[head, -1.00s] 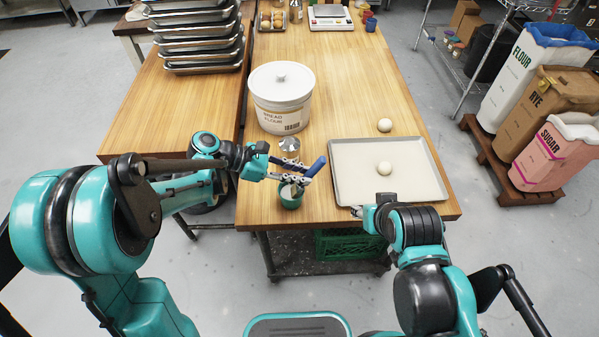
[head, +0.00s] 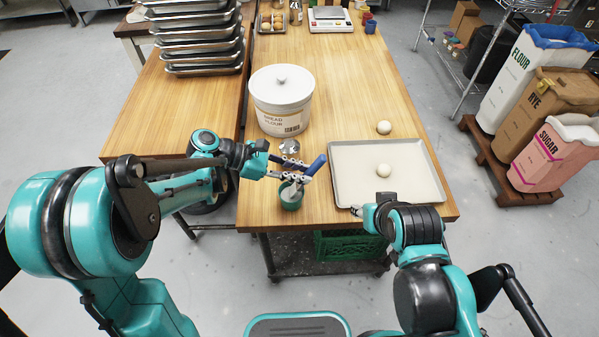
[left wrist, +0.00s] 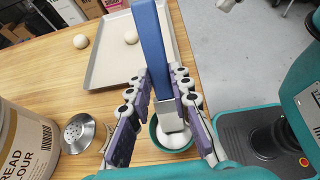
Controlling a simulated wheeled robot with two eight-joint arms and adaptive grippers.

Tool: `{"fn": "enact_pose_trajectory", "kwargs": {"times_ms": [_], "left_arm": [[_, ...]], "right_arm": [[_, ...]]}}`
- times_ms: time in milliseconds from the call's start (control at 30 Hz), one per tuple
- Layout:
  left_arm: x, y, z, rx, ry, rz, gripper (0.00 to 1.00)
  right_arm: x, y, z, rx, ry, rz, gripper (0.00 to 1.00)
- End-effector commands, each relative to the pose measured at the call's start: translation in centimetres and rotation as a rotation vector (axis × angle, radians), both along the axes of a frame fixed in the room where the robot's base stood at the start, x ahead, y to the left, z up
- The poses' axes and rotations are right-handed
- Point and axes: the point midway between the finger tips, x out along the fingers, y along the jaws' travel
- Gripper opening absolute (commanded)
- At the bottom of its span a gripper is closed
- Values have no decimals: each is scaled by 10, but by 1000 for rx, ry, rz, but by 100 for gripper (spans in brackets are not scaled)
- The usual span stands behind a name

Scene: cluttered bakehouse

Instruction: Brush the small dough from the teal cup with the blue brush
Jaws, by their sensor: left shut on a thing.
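My left gripper (head: 297,172) is shut on the blue brush (head: 316,165), whose handle slants up to the right. In the left wrist view the brush (left wrist: 152,45) points down, its metal ferrule and bristle end at the teal cup (left wrist: 155,140). The cup (head: 291,203) stands at the table's front edge and shows something white inside. One pale dough ball (head: 384,171) lies on the tray; another (head: 384,127) lies on the table behind it. They look similar in size. My right gripper (head: 358,210) is by the tray's front edge, its fingers too small to judge.
The baking tray (head: 428,190) lies right of the cup. A metal shaker (head: 289,146) and a large white flour tub (head: 282,100) stand behind the cup. A scale (head: 330,25) and an egg box are at the far end. The table's middle right is clear.

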Motion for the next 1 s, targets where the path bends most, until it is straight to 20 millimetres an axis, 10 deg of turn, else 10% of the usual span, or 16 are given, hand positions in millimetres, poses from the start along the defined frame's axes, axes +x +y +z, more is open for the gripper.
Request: {"fn": "enact_pose_trajectory", "kwargs": {"times_ms": [567,1000], "left_arm": [[0,0,65,0,0,0,0],[0,0,66,0,0,0,0]], "right_arm": [[0,0,49,0,0,0,40],[0,0,50,0,0,0,40]]}}
